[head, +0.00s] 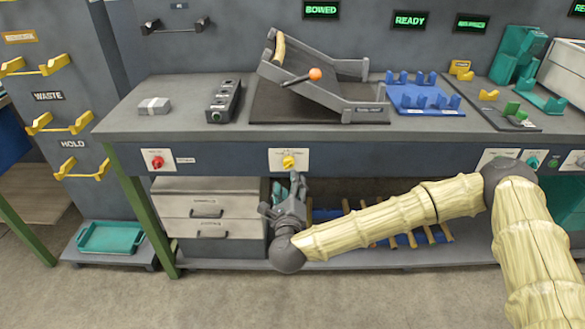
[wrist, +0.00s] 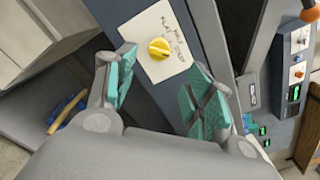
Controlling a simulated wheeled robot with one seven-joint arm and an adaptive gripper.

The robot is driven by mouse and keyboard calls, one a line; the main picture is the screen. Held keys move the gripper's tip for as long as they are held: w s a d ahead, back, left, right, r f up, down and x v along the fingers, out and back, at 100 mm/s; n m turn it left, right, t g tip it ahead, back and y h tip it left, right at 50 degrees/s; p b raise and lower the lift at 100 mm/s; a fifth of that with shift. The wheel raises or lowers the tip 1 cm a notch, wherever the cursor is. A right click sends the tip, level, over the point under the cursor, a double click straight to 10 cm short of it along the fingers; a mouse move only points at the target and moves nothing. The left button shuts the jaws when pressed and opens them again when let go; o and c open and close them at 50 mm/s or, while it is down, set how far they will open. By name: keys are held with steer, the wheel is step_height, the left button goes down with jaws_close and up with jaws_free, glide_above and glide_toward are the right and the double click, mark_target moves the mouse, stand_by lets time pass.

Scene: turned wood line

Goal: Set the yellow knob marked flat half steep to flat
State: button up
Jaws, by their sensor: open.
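The yellow knob (head: 288,162) sits on a white plate on the front face of the workbench, below the tilted ramp. In the wrist view the yellow knob (wrist: 159,48) shows on its white plate (wrist: 150,66), with lettering beside it that is hard to read. My gripper (head: 287,188) is just below the knob in the head view. In the wrist view my gripper (wrist: 158,92) is open, with its teal pads apart and nothing between them. The knob lies beyond the fingertips, roughly between them, and looks untouched. Its exact setting cannot be told.
A red knob (head: 157,162) is on the bench front to the left, and a teal knob (head: 533,161) to the right. A grey ramp (head: 330,95) and a blue rack (head: 425,97) stand on the bench. Grey drawers (head: 208,206) are below, left of my gripper.

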mark_target(289, 167)
steer(key=w, duration=0.8)
steer(key=shift+w+a, duration=0.1)
steer(key=shift+w, duration=0.3)
